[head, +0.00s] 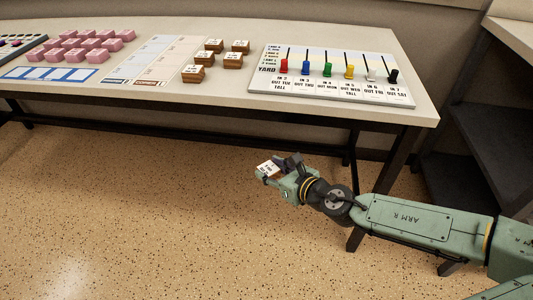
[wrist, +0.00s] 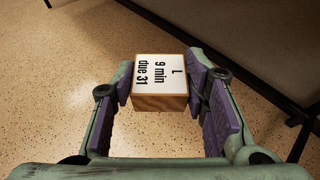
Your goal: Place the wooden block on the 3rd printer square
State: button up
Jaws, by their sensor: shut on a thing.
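My gripper (head: 279,167) is shut on a wooden block (head: 267,169) with a white label on top. It holds the block over the floor, in front of the table and below its top. In the wrist view the block (wrist: 160,95) sits between the purple finger pads of my gripper (wrist: 162,88), and its label reads "L 9 min due 31". On the table, a blue strip with several white squares (head: 62,74) lies at the left, in front of the pink blocks. I cannot read which squares are the printer's.
The long table (head: 222,92) holds several pink blocks (head: 74,46), pale printed sheets (head: 165,50), several wooden blocks (head: 194,73) and a yard board (head: 340,88) with coloured pegs. A dark shelf (head: 490,130) stands at the right. Open floor (head: 130,200) lies in front.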

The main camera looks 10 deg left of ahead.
jog(key=d+f+m+t+h, duration=0.2)
jog(key=f+m+h, duration=0.2)
jog(key=f, duration=0.9)
jog(key=d+f+m+t+h, duration=0.2)
jog(key=f+m+h, duration=0.3)
jog(key=f, duration=0.8)
jog(key=shift+w+d+f, duration=0.15)
jog(key=shift+w+d, duration=0.2)
jog(key=shift+d, duration=0.05)
